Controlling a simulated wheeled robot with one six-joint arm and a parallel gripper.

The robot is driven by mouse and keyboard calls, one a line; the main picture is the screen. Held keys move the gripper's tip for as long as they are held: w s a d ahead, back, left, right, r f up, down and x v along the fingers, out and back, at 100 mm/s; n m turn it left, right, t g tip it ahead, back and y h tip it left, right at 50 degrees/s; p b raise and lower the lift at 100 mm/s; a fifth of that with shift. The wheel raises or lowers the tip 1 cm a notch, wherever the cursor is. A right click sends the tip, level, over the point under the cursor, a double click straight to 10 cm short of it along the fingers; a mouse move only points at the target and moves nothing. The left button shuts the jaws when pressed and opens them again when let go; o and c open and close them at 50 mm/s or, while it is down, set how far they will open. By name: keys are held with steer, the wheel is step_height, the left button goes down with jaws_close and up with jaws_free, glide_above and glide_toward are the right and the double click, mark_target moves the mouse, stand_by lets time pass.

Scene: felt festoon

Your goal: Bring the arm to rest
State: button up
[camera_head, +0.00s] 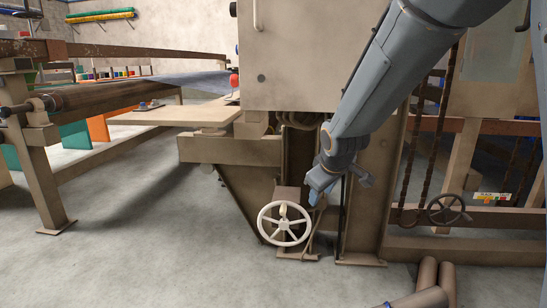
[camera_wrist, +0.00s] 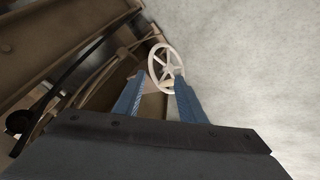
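My gripper (camera_head: 318,192) is at the end of my blue-grey arm, which reaches down from the upper right. It hangs above and to the right of the white handwheel (camera_head: 285,223) and looks apart from it. In the wrist view my gripper (camera_wrist: 157,92) has its two blue fingers spread with nothing between them. The handwheel also shows in the wrist view (camera_wrist: 170,57), beyond the fingertips. It has several spokes and a small tan knob at its hub.
The beige machine frame (camera_head: 370,200) stands right behind my gripper. A dark handwheel (camera_head: 447,209) and hanging chains are to the right. A wooden board (camera_head: 165,115) juts out at left, beside a long roller bench (camera_head: 50,160). The grey floor (camera_head: 130,255) at front left is clear.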

steer(key=s+a+m+g+y, duration=0.1)
steer(key=s+a+g, duration=0.1)
steer(key=s+a, duration=0.6)
steer(key=s+a+g, duration=0.2)
steer(key=s+a, duration=0.2)
steer(key=s, duration=0.8)
steer(key=s+a+g, duration=0.3)
steer(key=s, duration=1.7)
steer(key=d+r+m+p, duration=0.3)
steer(key=d+r+p, duration=0.7)
steer(key=r+p, duration=0.4)
steer(key=d+r+m+h+p, duration=0.1)
steer(key=d+r+m+p, duration=0.3)
steer(key=d+r+p, duration=0.7)
step_height(320, 180, up, 3)
steer(key=p, duration=1.2)
steer(key=shift+w+f, duration=0.15)
steer(key=shift+w, duration=0.1)
